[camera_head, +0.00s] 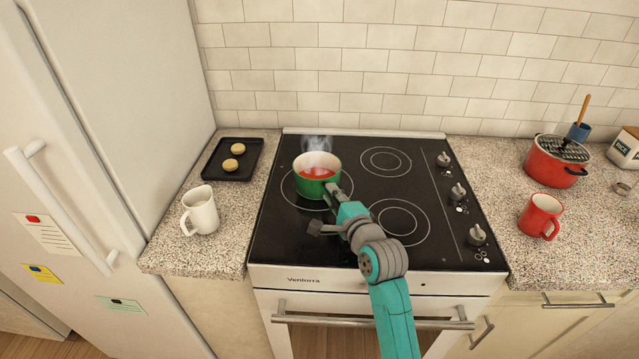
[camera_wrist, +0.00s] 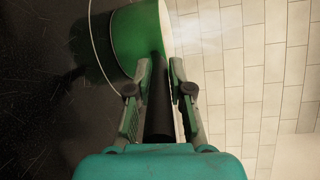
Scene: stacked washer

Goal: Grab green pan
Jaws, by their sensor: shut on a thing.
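The green pan (camera_head: 318,184) holds steaming red-orange liquid and sits upright on the left rear burner of the black cooktop. Its dark handle points toward the front right, to my gripper (camera_head: 334,195). In the wrist view the pan's green side (camera_wrist: 136,40) shows at the top, and its black handle (camera_wrist: 158,110) runs down between the fingers of my gripper (camera_wrist: 156,70). My gripper is shut on the handle. Part of the handle is hidden by the gripper in the head view.
A white mug (camera_head: 202,210) and a black tray (camera_head: 228,160) with two round buns stand on the left counter. A red mug (camera_head: 540,216) and a red pot (camera_head: 553,165) stand on the right counter. Knobs (camera_head: 459,192) line the cooktop's right side. The other burners are empty.

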